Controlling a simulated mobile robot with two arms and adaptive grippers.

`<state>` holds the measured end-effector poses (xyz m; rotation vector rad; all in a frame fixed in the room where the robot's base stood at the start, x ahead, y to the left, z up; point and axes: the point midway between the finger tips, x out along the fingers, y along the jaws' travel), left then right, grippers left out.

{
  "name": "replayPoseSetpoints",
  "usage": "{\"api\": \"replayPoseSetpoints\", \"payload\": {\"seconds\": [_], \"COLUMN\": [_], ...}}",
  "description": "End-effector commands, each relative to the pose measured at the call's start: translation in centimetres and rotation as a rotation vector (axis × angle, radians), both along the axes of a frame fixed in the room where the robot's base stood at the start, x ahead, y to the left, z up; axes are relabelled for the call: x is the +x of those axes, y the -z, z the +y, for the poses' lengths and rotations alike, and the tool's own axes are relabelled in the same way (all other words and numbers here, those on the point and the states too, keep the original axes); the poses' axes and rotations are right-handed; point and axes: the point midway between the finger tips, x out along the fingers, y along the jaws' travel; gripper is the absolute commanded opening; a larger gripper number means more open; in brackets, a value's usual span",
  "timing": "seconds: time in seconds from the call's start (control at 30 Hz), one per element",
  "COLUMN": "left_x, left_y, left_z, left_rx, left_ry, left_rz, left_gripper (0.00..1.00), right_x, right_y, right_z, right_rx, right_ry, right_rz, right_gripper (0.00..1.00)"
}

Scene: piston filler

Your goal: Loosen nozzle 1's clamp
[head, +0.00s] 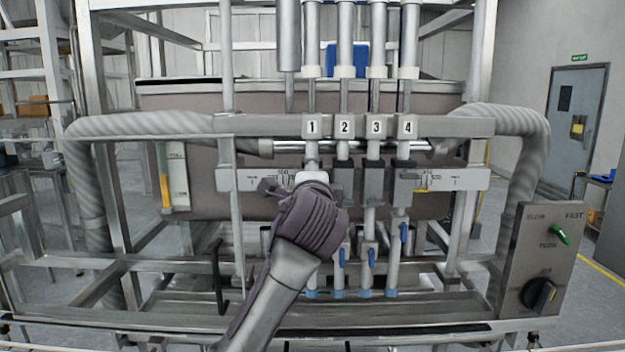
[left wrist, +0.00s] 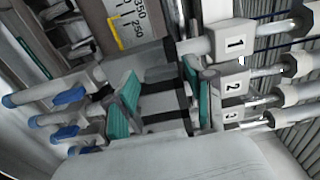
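Nozzle 1 (head: 312,146) is the leftmost of the upright nozzles in the head view, under the white label "1". My left gripper (head: 309,184) is in front of it and hides its clamp area there. In the left wrist view, nozzle 1 (left wrist: 190,47) lies sideways, with the grey clamp block (left wrist: 150,57) on its tube. My left gripper (left wrist: 160,98) is open there, its two teal-padded fingers spread apart with dark blocks showing between them. I cannot tell whether a finger touches the clamp. My right gripper is not in view.
Nozzles 2 (head: 344,150), 3 (head: 374,150) and 4 (head: 407,150) stand close to the right, with blue handles (head: 371,257) below. A control box (head: 540,262) with a green switch and black knob is at the right. Frame rails cross in front.

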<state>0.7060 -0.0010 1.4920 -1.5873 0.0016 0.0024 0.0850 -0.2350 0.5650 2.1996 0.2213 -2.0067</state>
Motion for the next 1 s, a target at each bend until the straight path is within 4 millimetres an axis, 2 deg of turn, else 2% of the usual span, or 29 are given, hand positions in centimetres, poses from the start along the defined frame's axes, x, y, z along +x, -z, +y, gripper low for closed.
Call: {"api": "replayPoseSetpoints", "payload": {"seconds": [0.3,0.43,0.57,0.8,1.0], "left_x": [-0.1,-0.9,-3.1,-8.3,-11.2], "left_y": [-0.1,-0.1,0.0,-0.1,-0.1], "left_z": [0.0,-0.1,0.0,-0.1,0.0], "left_rx": [0.001,0.001,0.000,0.001,0.000], "left_ry": [0.001,0.002,0.003,0.003,0.001], "left_rz": [-0.002,-0.004,-0.003,-0.004,-0.003], "left_gripper": [0.62,0.62,0.62,0.62,0.62], "right_x": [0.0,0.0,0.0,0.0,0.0], "right_y": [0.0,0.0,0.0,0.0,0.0], "right_z": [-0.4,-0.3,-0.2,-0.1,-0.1], "right_rx": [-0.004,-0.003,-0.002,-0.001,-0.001], "right_ry": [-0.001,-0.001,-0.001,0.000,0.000], "right_rz": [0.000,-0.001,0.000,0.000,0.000], "right_gripper": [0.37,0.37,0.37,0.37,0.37]}}
